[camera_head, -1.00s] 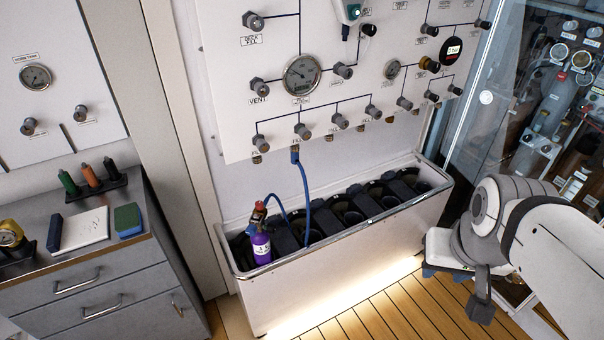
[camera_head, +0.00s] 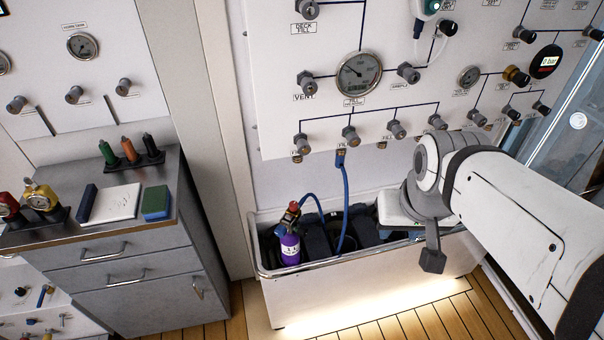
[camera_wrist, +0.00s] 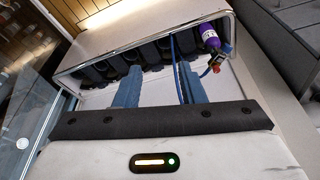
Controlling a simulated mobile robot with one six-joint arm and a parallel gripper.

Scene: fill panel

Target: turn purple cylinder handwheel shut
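The purple cylinder (camera_head: 289,250) stands upright at the left end of the white trough (camera_head: 350,290). It carries a valve with a small red handwheel (camera_head: 293,206) on top, and a blue hose (camera_head: 346,200) joins it to the fill panel. In the wrist view the purple cylinder (camera_wrist: 210,38) is at upper right, with the red handwheel (camera_wrist: 216,69) below it. My gripper (camera_wrist: 160,85) shows two blue fingers spread apart with nothing between them. It is over the trough, to the right of the cylinder and apart from it.
The white panel (camera_head: 290,80) with knobs and a gauge (camera_head: 358,75) is above and behind the trough. A grey drawer cabinet (camera_head: 140,270) with bottles and pads stands at left. A glass door (camera_head: 570,140) is at right. Wooden floor is clear in front.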

